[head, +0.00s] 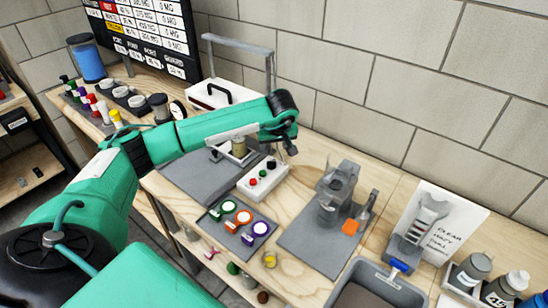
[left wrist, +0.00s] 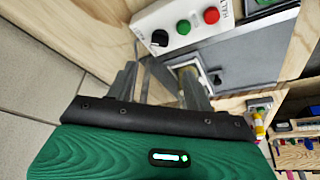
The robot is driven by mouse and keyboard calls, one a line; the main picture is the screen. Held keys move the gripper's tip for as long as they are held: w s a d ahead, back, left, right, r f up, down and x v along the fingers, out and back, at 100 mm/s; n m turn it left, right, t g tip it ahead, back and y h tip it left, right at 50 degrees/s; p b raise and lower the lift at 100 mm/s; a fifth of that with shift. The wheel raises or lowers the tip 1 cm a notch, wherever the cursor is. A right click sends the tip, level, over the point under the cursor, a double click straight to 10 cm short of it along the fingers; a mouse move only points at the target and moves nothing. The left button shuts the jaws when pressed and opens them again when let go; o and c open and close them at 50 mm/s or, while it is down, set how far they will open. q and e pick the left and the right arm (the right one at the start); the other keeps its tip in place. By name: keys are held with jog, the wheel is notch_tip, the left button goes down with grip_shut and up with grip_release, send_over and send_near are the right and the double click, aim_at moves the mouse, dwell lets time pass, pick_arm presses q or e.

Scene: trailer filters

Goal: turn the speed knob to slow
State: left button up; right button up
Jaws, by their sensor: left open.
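A white control box (head: 262,186) sits on the bench, with a red button (head: 253,182), a green button (head: 263,173) and a black knob (head: 271,164) in a row. In the left wrist view, the black knob (left wrist: 160,38) is at the left end of the box, beside the green button (left wrist: 183,27) and red button (left wrist: 211,15). The knob's pointer setting is too small to read. My left gripper (head: 288,146) is above the bench near the knob end. Its open, empty fingers (left wrist: 158,70) point toward the knob and are apart from it. My right gripper is out of view.
A grey mat with coloured rings (head: 238,223) lies in front of the box. A grey clamp-like fixture (head: 337,190) stands to the right, with an orange piece (head: 350,227) beside it. A grey bin (head: 390,273) is at the front right. A brick wall closes the back.

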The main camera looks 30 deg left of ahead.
pick_arm(q)
jog(key=p, duration=0.1)
send_over(272, 162)
jog(key=s+d, duration=0.2)
notch_tip(272, 162, down, 5)
jog(key=shift+a+f, duration=0.1)
jog(key=shift+f, duration=0.05)
jog(key=p+x, duration=0.1)
jog(key=x, duration=0.3)
jog(key=shift+f, duration=0.1)
jog(key=shift+w+a+f, duration=0.15)
jog(key=shift+w+f, duration=0.05)
jog(key=shift+f, duration=0.45)
jog(key=shift+w+f, duration=0.1)
jog(key=shift+f, duration=0.15)
jog(key=c, duration=1)
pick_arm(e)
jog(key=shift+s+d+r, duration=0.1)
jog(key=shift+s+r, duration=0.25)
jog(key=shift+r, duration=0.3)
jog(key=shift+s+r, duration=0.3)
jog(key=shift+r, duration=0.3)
